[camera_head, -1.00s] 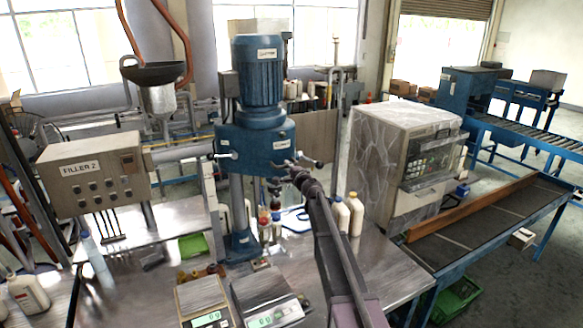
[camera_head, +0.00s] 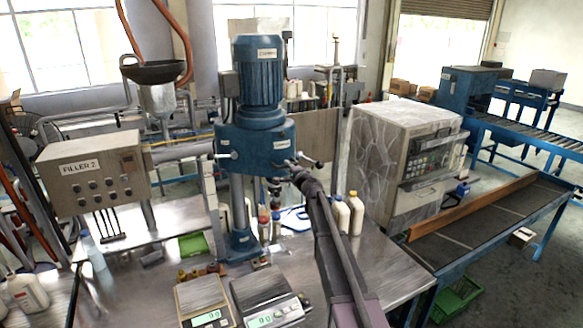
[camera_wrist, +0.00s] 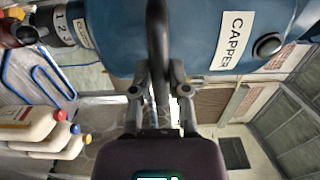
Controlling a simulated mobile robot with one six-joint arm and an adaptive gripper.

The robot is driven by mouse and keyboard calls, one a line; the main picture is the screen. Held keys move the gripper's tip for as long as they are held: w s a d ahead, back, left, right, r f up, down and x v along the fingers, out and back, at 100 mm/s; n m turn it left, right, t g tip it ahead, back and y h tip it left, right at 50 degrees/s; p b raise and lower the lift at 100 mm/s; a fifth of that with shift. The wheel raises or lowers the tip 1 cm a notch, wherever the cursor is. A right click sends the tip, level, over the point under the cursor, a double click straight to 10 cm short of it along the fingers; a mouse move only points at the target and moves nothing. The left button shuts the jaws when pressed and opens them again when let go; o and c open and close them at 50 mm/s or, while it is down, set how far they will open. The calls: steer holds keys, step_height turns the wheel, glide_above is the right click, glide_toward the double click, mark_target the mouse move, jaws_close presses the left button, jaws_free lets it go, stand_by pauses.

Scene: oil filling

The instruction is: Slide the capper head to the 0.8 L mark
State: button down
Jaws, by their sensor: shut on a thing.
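The capper head (camera_head: 255,148) is a blue housing with a tall blue motor (camera_head: 258,72) on top. In the wrist view the blue head (camera_wrist: 195,35) fills the top, with a white CAPPER label. My gripper (camera_head: 297,172) is at its right front side. In the wrist view my gripper (camera_wrist: 160,92) is shut on a dark curved handle (camera_wrist: 158,45) in front of the head. I cannot make out a 0.8 L mark.
Several bottles (camera_head: 355,215) stand behind and beside the column. Two digital scales (camera_head: 265,300) sit at the bench front. The FILLER 2 box (camera_head: 92,175) is at left. A stone-patterned machine (camera_head: 385,150) stands at right, beside a conveyor (camera_head: 490,225).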

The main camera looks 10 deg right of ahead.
steer(key=shift+f+b, duration=0.3)
steer(key=shift+f, duration=0.05)
stand_by(0.5)
steer(key=shift+c, duration=1.4)
jaws_free()
steer(key=shift+s, duration=0.1)
steer(key=v, duration=0.8)
steer(key=shift+s+d, duration=0.15)
steer(key=shift+s, duration=0.2)
